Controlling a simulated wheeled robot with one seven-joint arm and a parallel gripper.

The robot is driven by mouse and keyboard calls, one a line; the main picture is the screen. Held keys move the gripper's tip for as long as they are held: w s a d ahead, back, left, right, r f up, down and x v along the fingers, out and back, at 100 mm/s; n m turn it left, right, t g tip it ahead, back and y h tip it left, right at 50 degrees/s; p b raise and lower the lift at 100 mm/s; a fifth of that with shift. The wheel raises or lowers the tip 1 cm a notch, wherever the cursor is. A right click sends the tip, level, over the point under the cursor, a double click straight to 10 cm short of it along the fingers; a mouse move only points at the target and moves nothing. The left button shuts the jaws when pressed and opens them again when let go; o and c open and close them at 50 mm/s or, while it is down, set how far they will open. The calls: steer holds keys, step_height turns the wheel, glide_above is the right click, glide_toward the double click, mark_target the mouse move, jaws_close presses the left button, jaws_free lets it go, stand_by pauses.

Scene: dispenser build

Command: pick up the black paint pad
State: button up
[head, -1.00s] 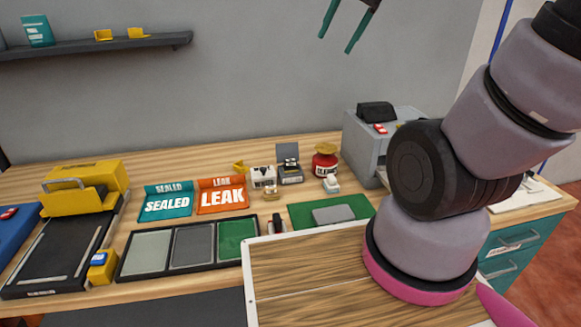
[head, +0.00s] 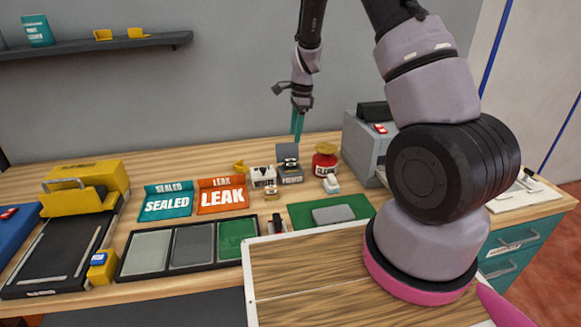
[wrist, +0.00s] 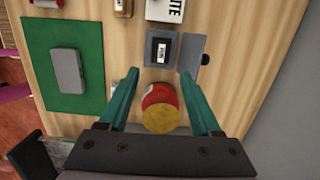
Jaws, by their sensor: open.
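A small block with a black face, which I take for the black paint pad (wrist: 162,48), sits on a dark grey case with its lid (wrist: 195,50) open. In the head view the grey case (head: 291,180) stands between a white box and a red jar. My gripper (wrist: 160,73) is open and empty, its teal fingers pointing down. In the wrist view the pad lies just beyond the fingertips, roughly centred between them. In the head view my gripper (head: 297,137) hangs above and slightly behind the case, apart from it.
A red jar with a yellow top (wrist: 160,108) shows between the fingers, below them. A white box (head: 263,177) stands close left of the case. A green mat (head: 300,217) with a grey block (head: 333,214) lies in front. A grey machine (head: 364,150) stands right.

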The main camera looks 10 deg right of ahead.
glide_above(291, 160)
steer(key=f, duration=0.4)
steer(key=d+f, duration=0.1)
steer(key=f, duration=0.1)
steer(key=shift+f, duration=0.1)
steer(key=shift+w+a+f, duration=0.1)
steer(key=shift+a+f, duration=0.1)
steer(key=shift+f, duration=0.8)
steer(key=shift+a+f, duration=0.15)
steer(key=shift+f, duration=0.8)
steer(key=shift+w+a+f, duration=0.1)
steer(key=shift+a+f, duration=0.1)
steer(key=shift+f, duration=0.8)
jaws_close()
step_height(291, 160, up, 10)
steer(key=shift+r, duration=0.1)
steer(key=shift+c, duration=1.6)
jaws_free()
steer(key=c, duration=0.7)
